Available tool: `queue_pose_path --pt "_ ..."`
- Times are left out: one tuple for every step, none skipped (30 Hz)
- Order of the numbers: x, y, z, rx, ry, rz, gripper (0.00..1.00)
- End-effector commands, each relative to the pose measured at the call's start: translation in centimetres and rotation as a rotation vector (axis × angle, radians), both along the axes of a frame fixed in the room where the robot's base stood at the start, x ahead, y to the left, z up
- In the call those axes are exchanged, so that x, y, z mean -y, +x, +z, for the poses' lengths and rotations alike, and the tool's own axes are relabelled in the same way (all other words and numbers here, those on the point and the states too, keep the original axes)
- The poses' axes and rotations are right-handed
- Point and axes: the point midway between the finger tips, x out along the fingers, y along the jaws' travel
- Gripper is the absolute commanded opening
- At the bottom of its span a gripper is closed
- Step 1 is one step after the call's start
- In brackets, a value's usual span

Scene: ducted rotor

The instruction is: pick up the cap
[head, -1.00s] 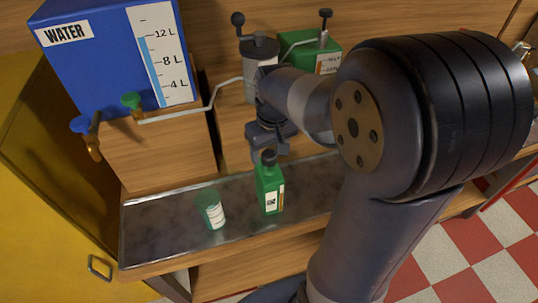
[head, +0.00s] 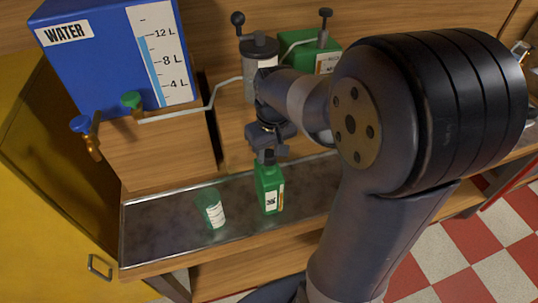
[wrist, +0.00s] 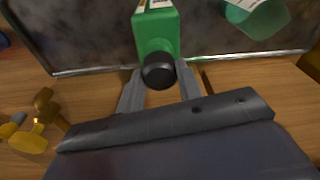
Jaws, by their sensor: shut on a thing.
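The black cap (wrist: 159,71) sits on top of the green bottle (head: 268,190), which stands upright on the metal tray. The bottle also shows in the wrist view (wrist: 156,28), beyond the cap. My gripper (head: 266,156) is directly above the bottle, and its fingers (wrist: 160,82) are on either side of the cap, shut on it. In the head view the cap is mostly hidden by the fingers. I cannot tell whether the cap is still seated on the bottle's neck.
A green translucent cup (head: 212,210) with a white label stands left of the bottle on the metal tray (head: 160,237). Behind are a blue water tank (head: 105,60) with taps, a grey canister (head: 259,62) and a green container (head: 300,50). A yellow cabinet (head: 40,170) stands left.

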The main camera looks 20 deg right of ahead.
Motion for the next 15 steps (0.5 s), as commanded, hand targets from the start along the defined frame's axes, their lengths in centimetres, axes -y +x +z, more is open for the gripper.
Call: queue_pose_path --pt "0.0 0.0 0.0 0.000 0.000 0.000 0.13" --pt "0.0 0.0 0.0 0.000 0.000 0.000 0.13" --pt "0.0 0.0 0.1 0.001 0.000 0.000 0.13" --pt "0.0 0.0 0.3 0.001 0.000 0.000 0.13" --pt "0.0 0.0 0.5 0.002 0.000 0.000 0.13" --pt "0.0 0.1 1.0 0.003 0.000 0.000 0.13" --pt "0.0 0.1 1.4 0.004 0.000 0.000 0.13" --pt "0.0 0.1 1.9 0.005 0.000 0.000 0.13" --pt "0.0 0.1 2.7 0.006 0.000 0.000 0.13" --pt "0.0 0.1 3.3 0.006 0.000 0.000 0.13" --pt "0.0 0.1 4.0 0.007 0.000 0.000 0.13" --pt "0.0 0.1 4.8 0.006 0.000 0.000 0.13" --pt "0.0 0.1 5.4 0.007 0.000 0.000 0.13" --pt "0.0 0.1 6.0 0.006 0.000 0.000 0.13" --pt "0.0 0.1 6.8 0.006 0.000 0.000 0.13"
